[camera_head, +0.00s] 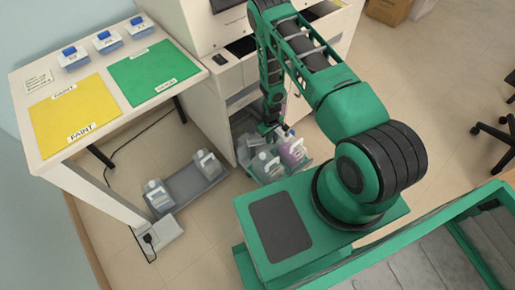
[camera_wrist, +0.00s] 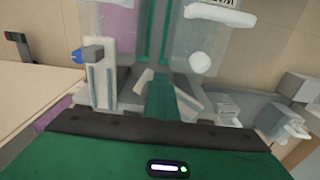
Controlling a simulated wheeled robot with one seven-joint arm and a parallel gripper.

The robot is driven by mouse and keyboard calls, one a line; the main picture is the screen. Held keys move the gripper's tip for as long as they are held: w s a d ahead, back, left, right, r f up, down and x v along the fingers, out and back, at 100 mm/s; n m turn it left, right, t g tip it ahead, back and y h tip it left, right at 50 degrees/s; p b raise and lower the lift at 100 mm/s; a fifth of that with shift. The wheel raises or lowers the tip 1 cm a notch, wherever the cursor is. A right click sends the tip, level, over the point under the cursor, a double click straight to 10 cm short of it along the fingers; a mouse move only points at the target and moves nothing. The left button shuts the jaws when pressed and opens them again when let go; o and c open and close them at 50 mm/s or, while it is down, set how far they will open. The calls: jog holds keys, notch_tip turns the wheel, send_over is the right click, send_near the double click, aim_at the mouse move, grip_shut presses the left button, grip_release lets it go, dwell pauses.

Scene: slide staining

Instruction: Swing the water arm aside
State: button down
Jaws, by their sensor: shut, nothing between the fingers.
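A small blue spot also shows beside my gripper in the head view. I cannot tell whether my gripper touches this piece. A bottle with a white handle (camera_head: 265,166) and a purple bottle (camera_head: 293,151) stand below and right of my gripper.
The bottles stand in a green tray (camera_head: 253,175). A grey floor tray (camera_head: 184,184) to the left holds two more jugs. A white table (camera_head: 30,72) with yellow and green mats stands at the left. Open floor (camera_head: 450,130) lies to the right.

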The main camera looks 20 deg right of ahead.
jog(key=shift+w+d+f, duration=0.25)
jog(key=shift+w+d, duration=0.05)
jog(key=shift+d, duration=0.3)
jog(key=shift+w+d+f, duration=0.2)
jog(key=shift+w+d, duration=0.1)
jog(key=shift+d, duration=0.25)
jog(key=shift+w, duration=0.65)
jog(key=shift+r, duration=0.3)
jog(key=shift+w+r, duration=0.2)
jog(key=shift+w, duration=0.05)
jog(key=shift+a+r, duration=0.25)
jog(key=shift+r, duration=1.45)
jog(key=shift+a+r, duration=0.2)
jog(key=shift+r, duration=1.45)
